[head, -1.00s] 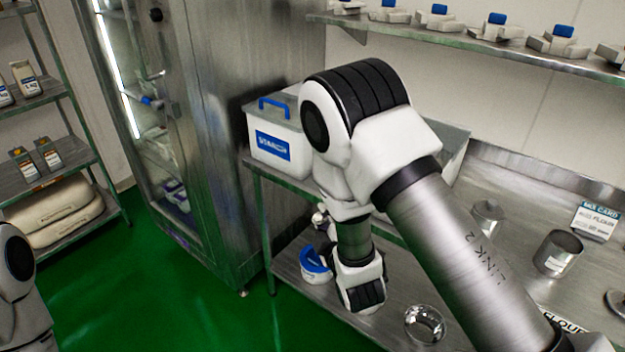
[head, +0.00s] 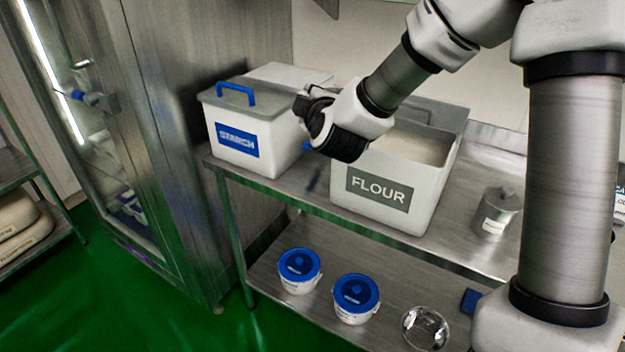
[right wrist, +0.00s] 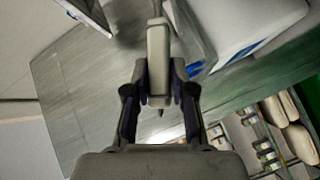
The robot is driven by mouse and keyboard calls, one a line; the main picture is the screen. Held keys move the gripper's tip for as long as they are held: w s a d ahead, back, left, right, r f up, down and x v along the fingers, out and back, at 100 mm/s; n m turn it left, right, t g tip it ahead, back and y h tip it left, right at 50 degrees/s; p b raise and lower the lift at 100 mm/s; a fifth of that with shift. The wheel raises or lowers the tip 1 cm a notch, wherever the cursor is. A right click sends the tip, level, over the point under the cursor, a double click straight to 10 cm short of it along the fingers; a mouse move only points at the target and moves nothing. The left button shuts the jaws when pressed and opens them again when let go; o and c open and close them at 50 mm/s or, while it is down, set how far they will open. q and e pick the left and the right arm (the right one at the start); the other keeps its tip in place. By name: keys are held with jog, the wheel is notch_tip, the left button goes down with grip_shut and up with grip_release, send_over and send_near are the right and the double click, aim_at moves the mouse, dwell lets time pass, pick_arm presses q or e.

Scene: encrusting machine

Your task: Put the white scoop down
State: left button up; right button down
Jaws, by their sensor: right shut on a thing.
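My right gripper (head: 306,118) is over the counter, between the starch bin and the open flour bin in the head view. In the right wrist view its fingers (right wrist: 159,88) are shut on the pale handle of the white scoop (right wrist: 158,50). The handle stands between the two fingers and runs up toward the top of that picture. The scoop's bowl is not clearly visible, and the gripper mostly hides the scoop in the head view. My left gripper is out of view.
The starch bin (head: 222,150) has a lid with a blue handle. The flour bin (head: 420,190) stands open beside it. A steel canister (head: 497,213) is at right on the counter (head: 462,235).

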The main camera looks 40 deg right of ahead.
notch_tip(320, 180, down, 20)
jog(key=shift+d+r+b, duration=0.1)
jog(key=shift+r+b, duration=0.1)
jog(key=shift+b, duration=0.75)
jog(key=shift+w+f, duration=0.1)
jog(key=shift+w, duration=0.05)
jog(key=shift+f, duration=0.1)
jog(key=c, duration=1)
grip_release()
